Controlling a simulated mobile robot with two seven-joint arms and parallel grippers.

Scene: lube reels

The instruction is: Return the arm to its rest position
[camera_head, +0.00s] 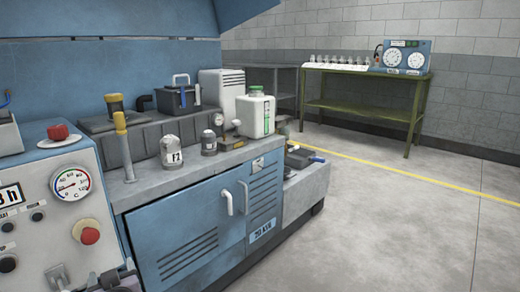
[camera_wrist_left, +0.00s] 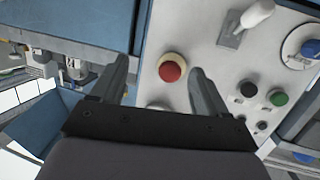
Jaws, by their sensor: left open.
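My left gripper (camera_wrist_left: 159,66) is open in the left wrist view, its two grey fingers spread with nothing between them. Beyond the fingers is a control panel with a red push button (camera_wrist_left: 172,68), which appears in the gap between the fingertips. In the head view only a small dark part of my left gripper (camera_head: 116,276) shows at the bottom edge, in front of the lower right corner of the panel (camera_head: 35,165). The rest of my left arm is out of that view. My right gripper is in neither view.
A blue machine cabinet (camera_head: 190,225) stands right of the panel. Its grey top holds a labelled can (camera_head: 171,152), a smaller can (camera_head: 208,143) and a white jug (camera_head: 256,114). A green table (camera_head: 365,105) stands by the back wall. The floor (camera_head: 410,220) at right is clear.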

